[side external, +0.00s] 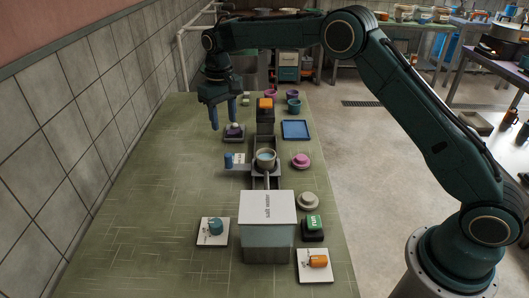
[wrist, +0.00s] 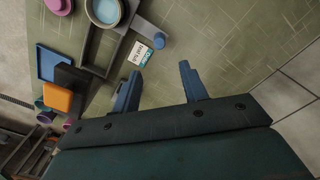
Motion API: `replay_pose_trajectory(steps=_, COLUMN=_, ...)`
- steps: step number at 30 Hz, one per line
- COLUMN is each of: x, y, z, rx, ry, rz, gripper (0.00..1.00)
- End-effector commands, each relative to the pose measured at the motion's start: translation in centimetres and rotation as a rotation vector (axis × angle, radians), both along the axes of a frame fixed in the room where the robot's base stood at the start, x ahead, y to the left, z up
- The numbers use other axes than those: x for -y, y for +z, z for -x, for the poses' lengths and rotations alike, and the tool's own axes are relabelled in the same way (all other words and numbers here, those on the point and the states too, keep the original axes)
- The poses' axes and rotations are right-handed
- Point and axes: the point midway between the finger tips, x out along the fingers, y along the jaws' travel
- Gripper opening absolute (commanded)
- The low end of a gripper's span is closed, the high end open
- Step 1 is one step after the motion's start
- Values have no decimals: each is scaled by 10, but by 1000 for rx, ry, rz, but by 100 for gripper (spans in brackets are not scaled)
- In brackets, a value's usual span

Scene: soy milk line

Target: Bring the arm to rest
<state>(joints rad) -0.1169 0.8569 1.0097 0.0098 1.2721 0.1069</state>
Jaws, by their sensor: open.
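My gripper (side external: 229,113) hangs at the far left part of the green table (side external: 150,200), with its blue fingers pointing down. In the wrist view my gripper (wrist: 158,88) has its two blue fingers apart with nothing between them. In the side view the fingers are near a small dark tray with a purple-and-white item (side external: 234,131); I cannot tell the exact height above the table. My arm is raised and bent, reaching from the base at the lower right across to the far end of the table.
A box labelled salt water (side external: 267,222) stands at the front. Behind it are a bowl (side external: 265,159), a dark unit with an orange top (side external: 265,112), a blue tray (side external: 295,130) and a pink lidded item (side external: 300,160). The table's left side is clear, beside a tiled wall (side external: 75,130).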

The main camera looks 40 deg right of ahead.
Motion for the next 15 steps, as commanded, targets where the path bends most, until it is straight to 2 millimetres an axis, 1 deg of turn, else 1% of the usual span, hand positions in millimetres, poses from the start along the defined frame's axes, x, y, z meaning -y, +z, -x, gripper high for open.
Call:
replay_pose_trajectory(steps=5, x=1, y=3, z=1, rx=3, ry=0, rz=0, gripper=43)
replay_pose_trajectory(steps=8, x=2, y=10, z=5, rx=10, ry=0, rz=-1, gripper=43)
replay_pose_trajectory(steps=11, x=4, y=22, z=11, rx=22, ry=0, rz=-3, gripper=43)
replay_pose_trajectory(steps=15, x=9, y=46, z=25, rx=47, ry=0, rz=-5, gripper=43)
